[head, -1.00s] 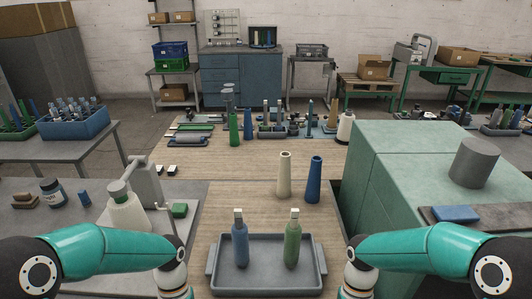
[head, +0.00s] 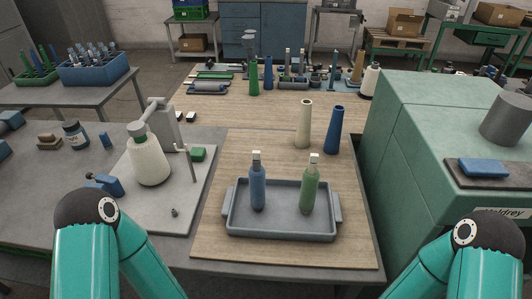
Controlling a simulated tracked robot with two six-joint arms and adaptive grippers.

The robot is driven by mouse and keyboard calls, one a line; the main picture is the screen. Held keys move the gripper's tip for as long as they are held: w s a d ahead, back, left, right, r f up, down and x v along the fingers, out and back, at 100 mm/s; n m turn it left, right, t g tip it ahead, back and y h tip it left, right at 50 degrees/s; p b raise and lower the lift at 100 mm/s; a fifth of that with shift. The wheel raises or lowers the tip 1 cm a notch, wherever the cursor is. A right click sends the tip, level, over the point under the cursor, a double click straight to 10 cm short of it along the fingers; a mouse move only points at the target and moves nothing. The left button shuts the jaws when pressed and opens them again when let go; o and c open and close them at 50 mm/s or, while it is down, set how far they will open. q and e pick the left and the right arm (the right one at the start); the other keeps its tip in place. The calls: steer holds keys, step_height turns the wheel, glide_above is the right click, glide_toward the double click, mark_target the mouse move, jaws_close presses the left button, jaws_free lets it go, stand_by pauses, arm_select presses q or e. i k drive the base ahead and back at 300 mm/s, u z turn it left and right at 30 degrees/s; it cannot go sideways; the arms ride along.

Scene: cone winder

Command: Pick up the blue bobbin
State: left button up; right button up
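A blue bobbin (head: 258,187) with a pale tip stands upright at the left in a grey tray (head: 280,236). A green bobbin (head: 309,190) of similar shape stands upright to its right in the same tray, apart from it. Nothing holds the blue bobbin, and it is in plain sight. Both of my arms show only as teal links at the bottom left and bottom right corners. Neither gripper is in view.
A cream cone (head: 304,124) and a dark blue cone (head: 336,130) stand behind the tray. A winder with a white yarn cone (head: 149,161) is at left. A green machine cabinet (head: 440,135) stands at right. The wooden board (head: 290,254) in front of the tray is bare.

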mark_target(257, 173)
steer(key=u, duration=1.65)
steer(key=i, duration=0.1)
steer(key=z, duration=3)
steer(key=k, duration=1.85)
steer(key=u, duration=0.3)
steer(key=i, duration=1)
